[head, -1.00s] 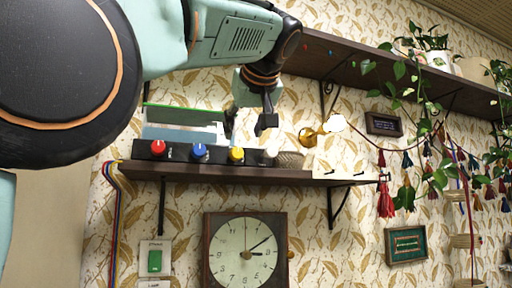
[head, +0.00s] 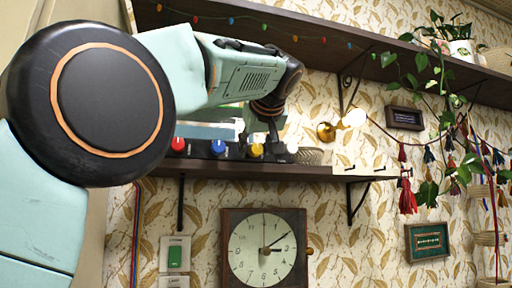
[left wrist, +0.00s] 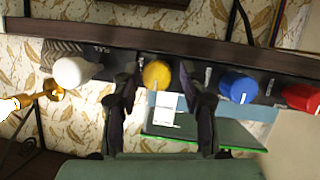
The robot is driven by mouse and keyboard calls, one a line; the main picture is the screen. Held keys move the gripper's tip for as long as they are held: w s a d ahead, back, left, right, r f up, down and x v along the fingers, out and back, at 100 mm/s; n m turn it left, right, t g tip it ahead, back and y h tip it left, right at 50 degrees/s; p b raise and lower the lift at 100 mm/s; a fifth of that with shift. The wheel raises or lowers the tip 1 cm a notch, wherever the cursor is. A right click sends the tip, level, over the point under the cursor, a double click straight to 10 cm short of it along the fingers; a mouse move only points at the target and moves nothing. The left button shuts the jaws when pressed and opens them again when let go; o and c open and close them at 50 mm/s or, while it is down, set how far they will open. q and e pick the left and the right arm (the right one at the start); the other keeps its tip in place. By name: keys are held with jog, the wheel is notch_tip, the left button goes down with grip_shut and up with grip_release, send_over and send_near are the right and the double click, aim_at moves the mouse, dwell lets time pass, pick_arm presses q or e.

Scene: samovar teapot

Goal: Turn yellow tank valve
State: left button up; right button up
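The yellow tank valve is a round yellow knob (head: 256,150) in the row of knobs on a dark box on the wall shelf. In the left wrist view, which looks upside down, the yellow knob (left wrist: 157,75) lies between my left gripper's two dark fingers (left wrist: 162,90). The fingers are spread with visible gaps on both sides of the knob. In the head view my left gripper (head: 260,134) hangs just above and beside the yellow knob, its fingertips partly hidden. My right gripper is not in view.
A blue knob (head: 217,147) and a red knob (head: 178,144) sit left of the yellow one, a white knob (head: 292,146) right of it. A brass wall lamp (head: 326,131) is further right. An upper shelf (head: 310,45) runs above; a clock (head: 264,248) hangs below.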

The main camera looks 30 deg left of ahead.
pick_arm(q)
jog(key=shift+s+d+r, duration=0.1)
jog(key=shift+s+d, duration=0.05)
jog(key=shift+d, duration=0.15)
jog(key=c, duration=0.3)
grip_shut()
jog(key=m+g+p, duration=0.1)
jog(key=p, duration=0.1)
jog(key=m+g+y+p, duration=0.1)
jog(key=m+p, duration=0.1)
jog(key=p, duration=0.1)
jog(key=shift+w+d+r+y, duration=0.1)
jog(key=shift+w+r+y, duration=0.1)
jog(key=shift+y, duration=0.1)
jog(key=m+g+y+p, duration=0.1)
jog(key=m+p, duration=0.2)
jog(key=shift+w+d+f, duration=0.1)
jog(key=m+g+y+p, duration=0.1)
jog(key=m+y+p, duration=0.1)
jog(key=m, duration=0.1)
jog(key=shift+w+f+p, duration=0.1)
jog(key=shift+f+p, duration=0.05)
jog(key=shift+p, duration=0.2)
jog(key=m+y+p, duration=0.1)
jog(key=m+y, duration=0.1)
jog(key=m, duration=0.1)
jog(key=shift+d+f+g, duration=0.1)
jog(key=shift+g, duration=0.3)
jog(key=shift+m, duration=0.5)
